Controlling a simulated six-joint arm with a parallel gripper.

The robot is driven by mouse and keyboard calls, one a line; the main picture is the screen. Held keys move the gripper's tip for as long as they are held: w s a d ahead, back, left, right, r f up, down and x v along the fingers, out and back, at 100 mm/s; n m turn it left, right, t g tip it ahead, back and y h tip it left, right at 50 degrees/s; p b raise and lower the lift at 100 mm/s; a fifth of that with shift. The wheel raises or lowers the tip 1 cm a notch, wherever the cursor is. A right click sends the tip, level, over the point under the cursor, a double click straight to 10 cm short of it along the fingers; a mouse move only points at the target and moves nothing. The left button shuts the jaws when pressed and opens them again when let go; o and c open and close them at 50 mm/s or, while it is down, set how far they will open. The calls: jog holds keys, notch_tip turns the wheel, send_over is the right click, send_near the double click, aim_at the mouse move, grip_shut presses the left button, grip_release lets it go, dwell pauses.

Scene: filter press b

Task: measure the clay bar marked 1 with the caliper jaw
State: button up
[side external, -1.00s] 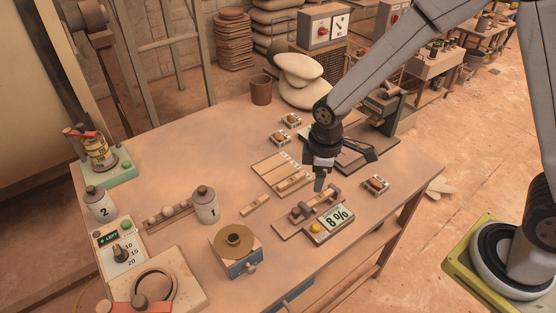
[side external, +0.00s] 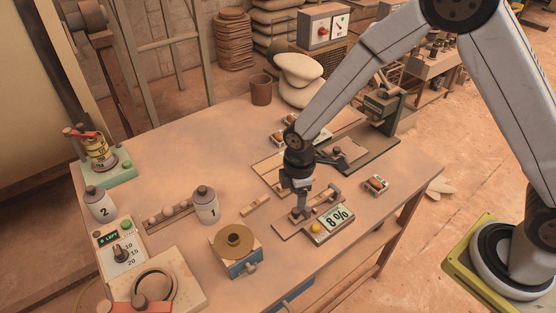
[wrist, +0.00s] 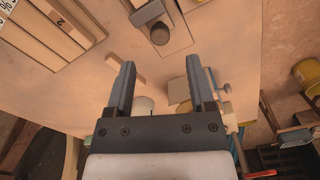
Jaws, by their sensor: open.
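My gripper (side external: 300,207) is open and points down over the caliper jaw (side external: 281,228), a wooden base with grey blocks beside an 8 % display (side external: 337,219). In the wrist view, both fingers of my gripper (wrist: 160,68) are apart with nothing held. The caliper (wrist: 176,40), with a dark round knob, is just beyond the fingertips. A short clay bar (side external: 255,206) lies loose on the table left of the caliper. A slotted board (side external: 265,170) with bars is behind, partly covered by my gripper. I cannot read which bar is marked 1.
A blue box with a round brass top (side external: 235,242) stands left of the caliper. Jars marked 1 (side external: 206,206) and 2 (side external: 100,205) stand farther left. A small tray (side external: 376,185) lies to the right. The table (side external: 175,155) is clear at the back left.

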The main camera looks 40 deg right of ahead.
aim_at(296, 210)
jog(key=shift+f, duration=2.85)
grip_shut()
